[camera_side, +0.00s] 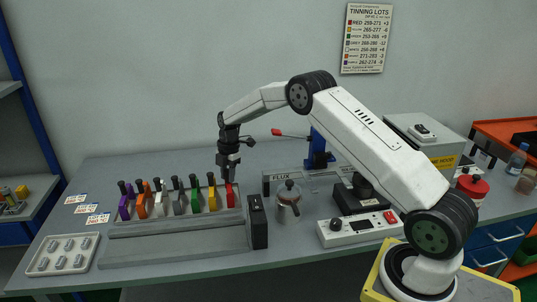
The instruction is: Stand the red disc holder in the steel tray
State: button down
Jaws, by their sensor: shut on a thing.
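The red disc holder (230,196) is at the right end of a row of coloured holders in the long grey rack (150,228). My gripper (229,177) points down from above and is shut on the top of the red holder. The holder looks upright and still at its place in the row; whether its bottom is clear of the slot is too small to tell. A pale metallic tray (46,265) with several small silver pieces lies at the front left. A grey trough marked FLUX (281,178) is behind the pot.
Purple, orange, white, grey, green and yellow holders (212,200) stand left of the red one. A black block (257,222) is at the rack's right end. A metal pot (288,203), a white control box (358,229) and a blue stand (318,150) are to the right.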

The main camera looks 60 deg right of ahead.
jog(key=shift+f, duration=0.3)
dwell(0.4)
grip_release()
jog(key=shift+r, duration=0.15)
jog(key=shift+r, duration=3.35)
jog(key=shift+a+r, duration=0.1)
